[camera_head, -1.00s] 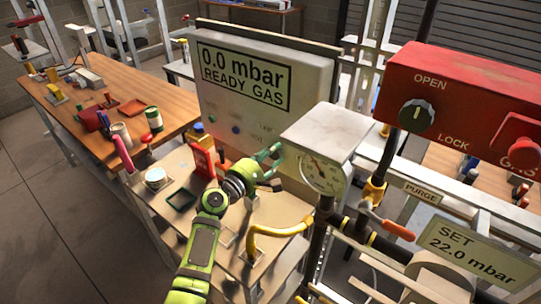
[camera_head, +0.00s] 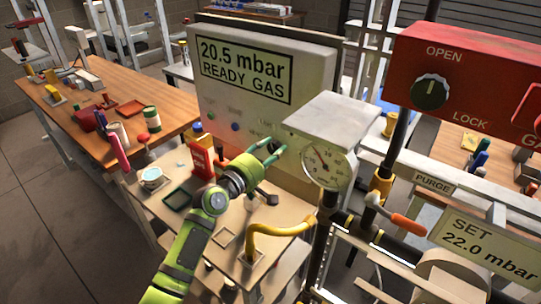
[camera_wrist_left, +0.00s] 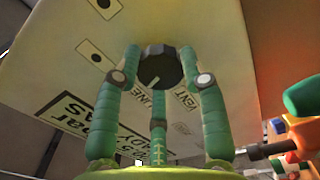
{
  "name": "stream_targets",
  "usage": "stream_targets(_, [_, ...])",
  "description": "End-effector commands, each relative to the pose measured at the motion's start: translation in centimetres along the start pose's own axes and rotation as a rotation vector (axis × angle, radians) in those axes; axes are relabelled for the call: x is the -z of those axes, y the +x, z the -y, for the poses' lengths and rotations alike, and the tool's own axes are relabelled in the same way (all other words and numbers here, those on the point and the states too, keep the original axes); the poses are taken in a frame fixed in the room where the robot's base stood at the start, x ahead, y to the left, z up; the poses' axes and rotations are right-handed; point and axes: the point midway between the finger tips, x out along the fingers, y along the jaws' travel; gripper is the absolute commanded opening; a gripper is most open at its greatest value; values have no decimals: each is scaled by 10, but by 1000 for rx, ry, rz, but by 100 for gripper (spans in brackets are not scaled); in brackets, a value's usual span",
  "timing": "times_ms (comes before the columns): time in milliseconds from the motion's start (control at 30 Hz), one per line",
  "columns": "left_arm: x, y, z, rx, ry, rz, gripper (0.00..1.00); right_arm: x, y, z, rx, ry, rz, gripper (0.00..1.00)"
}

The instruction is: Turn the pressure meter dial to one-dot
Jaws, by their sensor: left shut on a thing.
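My left gripper (camera_head: 273,152) reaches the lower right of the pale meter panel (camera_head: 315,75), whose display reads 20.5 mbar, READY GAS. In the left wrist view, its green fingers (camera_wrist_left: 160,68) are shut around a black round dial (camera_wrist_left: 161,74) on that panel. The dial's light pointer line points down, slightly left, towards the LINE label (camera_wrist_left: 146,98); a VENT label (camera_wrist_left: 183,98) sits to the right. In the head view, the fingers hide the dial. My right gripper is not in view.
A round gauge (camera_head: 325,165) under a white box stands just right of my gripper. A yellow pipe (camera_head: 275,230), red can (camera_head: 201,158) and cup (camera_head: 152,178) are on the bench. A red box (camera_head: 470,75) and a SET 22.0 mbar sign (camera_head: 487,243) are at right.

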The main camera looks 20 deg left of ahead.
Motion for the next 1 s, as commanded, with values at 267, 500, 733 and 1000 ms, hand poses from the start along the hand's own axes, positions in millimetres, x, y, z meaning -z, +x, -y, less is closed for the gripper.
stream_targets(267, [-3, 0, 3, 2, 266, 7, 9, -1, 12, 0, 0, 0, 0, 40])
stream_targets(500, [-3, 0, 4, 3, 473, 8, 9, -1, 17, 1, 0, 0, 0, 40])
stream_targets(733, [-3, 0, 4, 4, 622, 8, 9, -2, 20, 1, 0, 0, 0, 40])
stream_targets(1000, [-3, 0, 5, 6, 714, 10, 9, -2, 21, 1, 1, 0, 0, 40])
